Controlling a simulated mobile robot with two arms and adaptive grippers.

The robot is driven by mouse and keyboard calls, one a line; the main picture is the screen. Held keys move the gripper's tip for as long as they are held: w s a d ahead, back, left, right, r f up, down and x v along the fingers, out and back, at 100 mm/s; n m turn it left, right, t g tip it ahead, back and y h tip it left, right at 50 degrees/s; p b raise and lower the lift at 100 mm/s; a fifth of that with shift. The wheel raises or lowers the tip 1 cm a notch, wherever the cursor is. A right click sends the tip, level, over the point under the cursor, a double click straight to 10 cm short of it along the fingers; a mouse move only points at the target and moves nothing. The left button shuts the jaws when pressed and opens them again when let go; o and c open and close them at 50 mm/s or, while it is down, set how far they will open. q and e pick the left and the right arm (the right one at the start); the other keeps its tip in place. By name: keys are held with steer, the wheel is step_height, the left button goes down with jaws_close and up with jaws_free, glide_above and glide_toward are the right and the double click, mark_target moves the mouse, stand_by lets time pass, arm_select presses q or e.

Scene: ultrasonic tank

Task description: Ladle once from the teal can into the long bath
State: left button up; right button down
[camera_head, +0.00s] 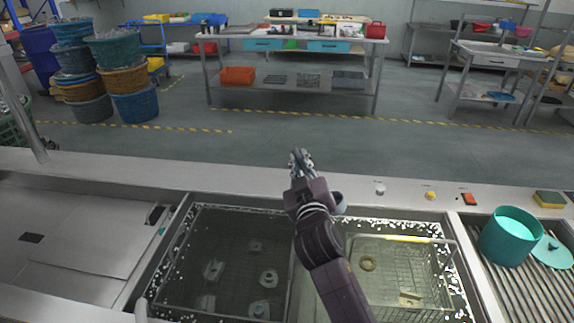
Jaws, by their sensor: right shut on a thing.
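The teal can (495,245) stands open on a slatted rack at the right; its contents cannot be made out. The water-filled bath (225,262) lies in the counter in front of me, with several metal parts at the bottom of its left portion. My right arm crosses over it and hides its middle. My right gripper (300,160) is shut beyond the bath's back edge, well left of the can. A small grey-blue rounded cup (339,203), seemingly the ladle's bowl, shows beside my wrist; its handle is mostly hidden. My left gripper is out of view.
A wire basket (447,262) with a ring and a small block sits in the bath's right portion. A teal lid (552,254) lies right of the can. A sponge (549,199) and several knobs line the back ledge. The left counter (75,235) is mostly clear.

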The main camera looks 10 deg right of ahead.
steer(key=d+r+m+p, duration=0.5)
steer(key=d+r+p, duration=0.1)
steer(key=r, duration=0.3)
steer(key=shift+s+d+p, duration=0.15)
steer(key=shift+d+p, duration=0.2)
steer(key=shift+p, duration=0.1)
